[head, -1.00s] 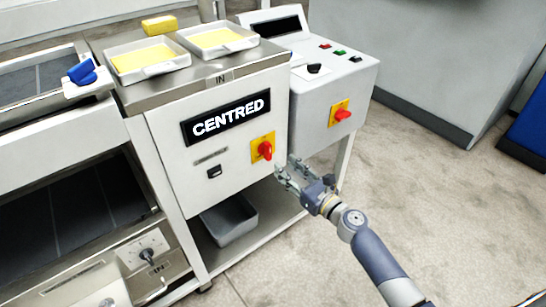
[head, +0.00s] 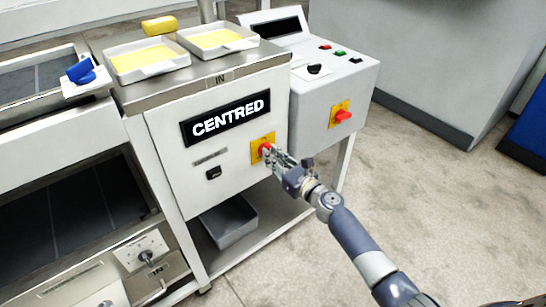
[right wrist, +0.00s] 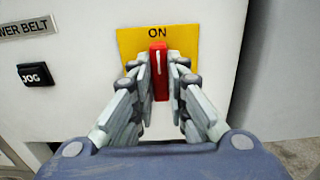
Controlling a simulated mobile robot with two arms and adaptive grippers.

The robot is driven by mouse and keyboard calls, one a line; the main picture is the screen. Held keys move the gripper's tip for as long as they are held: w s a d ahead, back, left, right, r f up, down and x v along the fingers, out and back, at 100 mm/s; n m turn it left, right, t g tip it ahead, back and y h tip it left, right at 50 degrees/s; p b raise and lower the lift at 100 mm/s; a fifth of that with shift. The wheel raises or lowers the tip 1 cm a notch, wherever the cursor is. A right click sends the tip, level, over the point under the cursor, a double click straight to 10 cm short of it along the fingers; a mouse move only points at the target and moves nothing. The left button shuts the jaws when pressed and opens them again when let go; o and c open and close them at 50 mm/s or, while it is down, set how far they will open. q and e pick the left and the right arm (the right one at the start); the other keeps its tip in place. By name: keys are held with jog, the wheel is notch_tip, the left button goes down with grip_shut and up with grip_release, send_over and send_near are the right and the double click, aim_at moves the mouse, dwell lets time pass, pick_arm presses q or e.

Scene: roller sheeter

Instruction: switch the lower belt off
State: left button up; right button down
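The lower belt switch is a red handle (right wrist: 159,72) on a yellow plate (right wrist: 128,43), on the white front panel beside a "LOWER BELT" label that is partly cut off in the right wrist view. The handle stands upright, under the word "ON". My right gripper (head: 268,154) is at this handle, with one finger on each side. In the right wrist view its fingertips (right wrist: 159,78) lie close against both sides of the handle and look shut on it. My left gripper is in neither view.
A black JOG button (right wrist: 35,74) sits left of the switch. A "CENTRED" display (head: 228,118) is above it. A second red switch (head: 343,116) is on the console to the right. Trays with yellow slabs (head: 143,58) stand on top. Floor at the right is clear.

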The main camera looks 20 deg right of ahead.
dwell(0.4)
pick_arm(q)
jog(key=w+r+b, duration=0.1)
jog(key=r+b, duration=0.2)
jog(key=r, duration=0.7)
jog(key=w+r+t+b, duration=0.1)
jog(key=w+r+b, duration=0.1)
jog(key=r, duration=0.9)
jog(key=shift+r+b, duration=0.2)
jog(key=shift+b, duration=0.5)
pick_arm(e)
jog(key=shift+f+n, duration=0.1)
jog(key=shift+n, duration=9)
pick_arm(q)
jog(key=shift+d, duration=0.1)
pick_arm(e)
jog(key=c, duration=1.6)
grip_release()
